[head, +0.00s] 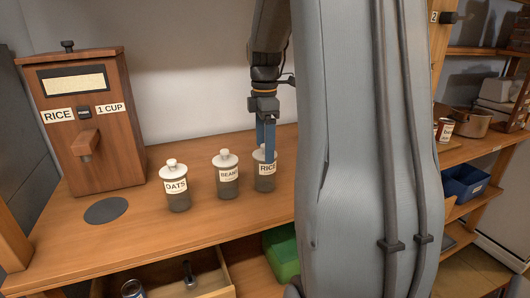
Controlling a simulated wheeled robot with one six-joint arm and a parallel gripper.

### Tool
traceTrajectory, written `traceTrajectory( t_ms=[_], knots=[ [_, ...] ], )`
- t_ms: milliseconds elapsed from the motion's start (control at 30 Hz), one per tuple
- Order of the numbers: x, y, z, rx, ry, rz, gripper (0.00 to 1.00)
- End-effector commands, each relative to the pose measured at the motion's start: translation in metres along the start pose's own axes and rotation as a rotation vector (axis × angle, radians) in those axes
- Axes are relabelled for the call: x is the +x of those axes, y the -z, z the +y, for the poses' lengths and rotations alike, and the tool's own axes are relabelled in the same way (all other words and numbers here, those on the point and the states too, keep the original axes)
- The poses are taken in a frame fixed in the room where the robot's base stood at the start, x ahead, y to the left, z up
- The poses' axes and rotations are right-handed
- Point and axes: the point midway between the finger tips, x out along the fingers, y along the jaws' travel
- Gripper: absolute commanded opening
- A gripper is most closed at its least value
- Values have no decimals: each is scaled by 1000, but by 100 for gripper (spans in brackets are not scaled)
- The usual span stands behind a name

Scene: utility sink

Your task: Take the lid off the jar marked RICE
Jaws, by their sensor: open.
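The jar marked RICE (265,183) stands upright on the wooden counter, the rightmost of three similar lidded jars. Its pale lid (258,156) sits on top. My gripper (267,150) points straight down over this lid, with its blue fingers at the level of the knob. The fingers are open. They partly hide the knob and the right side of the lid, and I cannot tell whether they touch it.
The BEANS jar (228,187) stands close to the left, then the OATS jar (178,200). A wooden dispenser (97,150) marked RICE and 1 CUP stands behind a dark disc (106,210). An open drawer (215,285) and a green bin (281,258) are below. My arm hides the counter's right part.

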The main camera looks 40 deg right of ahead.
Motion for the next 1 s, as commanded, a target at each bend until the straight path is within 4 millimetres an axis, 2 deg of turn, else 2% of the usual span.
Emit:
traceTrajectory(
  t_ms=[67, 300, 333, 567, 667, 1000],
  knots=[
    [0, 0, 0, 0, 0, 0, 77],
    [0, 0, 0, 0, -1, 0, 36],
    [0, 0, 0, 0, -1, 0, 35],
    [-2, 0, 0, 0, -1, 0, 35],
    [-9, 0, 2, 0, -5, 0, 35],
    [-70, 0, 2, 0, -6, 0, 35]
  ],
)
